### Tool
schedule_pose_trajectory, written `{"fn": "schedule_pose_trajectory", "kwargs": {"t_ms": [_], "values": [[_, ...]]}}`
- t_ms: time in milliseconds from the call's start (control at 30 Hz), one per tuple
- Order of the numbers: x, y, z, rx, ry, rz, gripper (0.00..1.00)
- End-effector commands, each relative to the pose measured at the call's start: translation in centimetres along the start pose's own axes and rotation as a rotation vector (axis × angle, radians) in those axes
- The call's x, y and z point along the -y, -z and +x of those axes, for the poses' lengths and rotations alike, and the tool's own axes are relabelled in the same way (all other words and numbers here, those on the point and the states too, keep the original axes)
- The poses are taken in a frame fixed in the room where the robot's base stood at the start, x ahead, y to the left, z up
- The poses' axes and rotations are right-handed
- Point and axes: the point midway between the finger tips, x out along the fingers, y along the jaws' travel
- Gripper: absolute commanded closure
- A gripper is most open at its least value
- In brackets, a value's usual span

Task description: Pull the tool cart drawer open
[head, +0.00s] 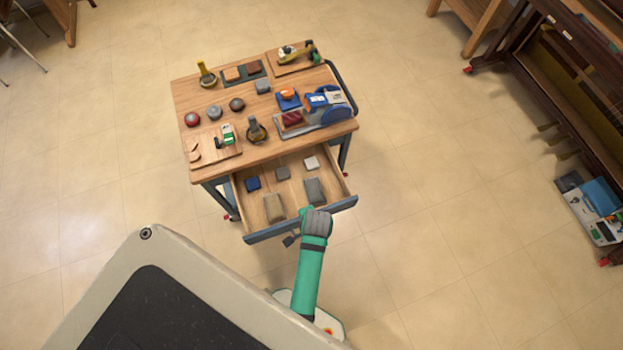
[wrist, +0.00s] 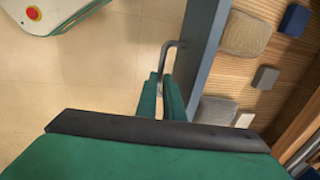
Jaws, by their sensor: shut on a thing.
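The wooden-topped tool cart (head: 245,150) stands ahead of me in the head view. Its drawer (head: 249,212) is pulled well out toward me, with its inside showing. In the wrist view the drawer's blue-grey front (wrist: 196,65) carries a grey bar handle (wrist: 167,50). My gripper (wrist: 161,98) is shut on this handle, its two green fingers on either side of the bar.
Several small blocks lie in the drawer, including a tan one (head: 274,208) and a blue one (head: 253,184). Tools and round pieces cover the cart top. A dark piano (head: 570,85) stands at the right. The tiled floor (head: 430,220) around the cart is largely clear.

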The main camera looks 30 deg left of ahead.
Motion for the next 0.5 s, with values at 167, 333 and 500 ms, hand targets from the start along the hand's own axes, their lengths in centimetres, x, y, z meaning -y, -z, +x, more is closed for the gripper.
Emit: {"fn": "schedule_pose_trajectory", "kwargs": {"t_ms": [167, 333, 500], "values": [[0.08, 0.10, -0.08, -0.002, 0.002, 0.000, 1.00], [0.08, 0.10, -0.07, -0.002, 0.002, 0.000, 0.74], [0.03, 0.09, -0.04, -0.001, 0.001, 0.001, 0.74]]}}
